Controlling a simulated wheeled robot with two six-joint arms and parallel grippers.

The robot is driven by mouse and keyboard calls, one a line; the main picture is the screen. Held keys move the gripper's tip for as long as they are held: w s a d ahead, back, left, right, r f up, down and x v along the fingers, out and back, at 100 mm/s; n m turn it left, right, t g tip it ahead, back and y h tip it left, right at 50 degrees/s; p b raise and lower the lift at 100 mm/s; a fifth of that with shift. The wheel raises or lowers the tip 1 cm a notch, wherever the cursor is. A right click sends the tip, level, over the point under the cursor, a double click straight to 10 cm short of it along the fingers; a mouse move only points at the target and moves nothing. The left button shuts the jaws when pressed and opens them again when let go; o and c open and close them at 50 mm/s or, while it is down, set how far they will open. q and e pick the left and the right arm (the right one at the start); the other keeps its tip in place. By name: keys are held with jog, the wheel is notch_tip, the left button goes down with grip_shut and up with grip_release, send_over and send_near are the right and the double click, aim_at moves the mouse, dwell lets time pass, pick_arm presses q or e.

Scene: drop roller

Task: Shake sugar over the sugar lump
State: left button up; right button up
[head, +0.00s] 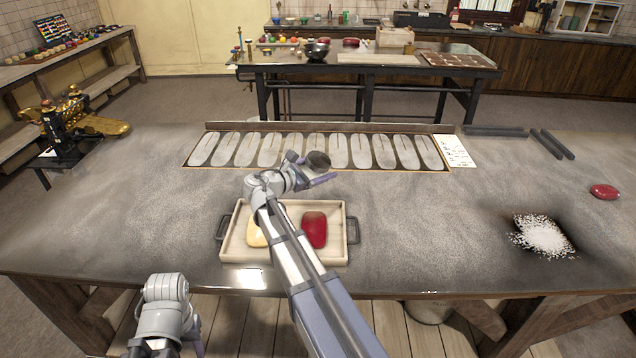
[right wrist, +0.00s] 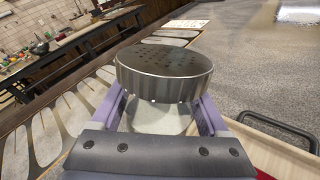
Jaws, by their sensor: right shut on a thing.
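My right gripper (head: 312,174) is shut on a shaker (right wrist: 163,78) with a perforated metal lid and a pale body. In the head view the shaker (head: 319,160) shows as a dark round top, held above the table behind the tray. The tray (head: 228,240) holds a cream lump (head: 256,233), partly hidden by my right arm, and a red lump (head: 314,231). Which one is the sugar lump I cannot tell. My left gripper (head: 168,346) is low at the front left, off the table; its fingertips are cut off by the picture edge.
A moulded board (head: 316,150) with oval slots lies behind the tray. White grains (head: 543,236) lie on a dark patch at the right. A red oval piece (head: 605,192) lies beyond it. Dark bars (head: 494,131) lie at the back right. A golden machine (head: 75,128) stands at the left.

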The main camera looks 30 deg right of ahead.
jog(key=s+a+m+g, duration=0.1)
jog(key=m, duration=0.2)
jog(key=s+a+f+m+g+y+p, duration=0.1)
jog(key=s+a+m, duration=0.1)
jog(key=m, duration=0.1)
jog(key=s+a+f+m+g+y+p, duration=0.1)
jog(key=a+m, duration=0.1)
jog(key=m, duration=0.1)
jog(key=shift+s+a+m+g, duration=0.2)
jog(key=shift+s+m+g, duration=0.1)
jog(key=shift+g, duration=0.1)
jog(key=shift+y+p, duration=0.3)
jog(key=shift+w+f+m+t, duration=0.1)
jog(key=shift+f+m+t, duration=0.05)
jog(key=shift+m+t, duration=0.8)
jog(key=shift+w+a+f+m+t+y, duration=0.1)
jog(key=shift+w+f+m+t+y, duration=0.15)
jog(key=shift+m+t+y, duration=0.45)
jog(key=shift+w+a+f+m+t, duration=0.15)
jog(key=shift+w+m+t, duration=0.25)
jog(key=shift+m+t, duration=0.4)
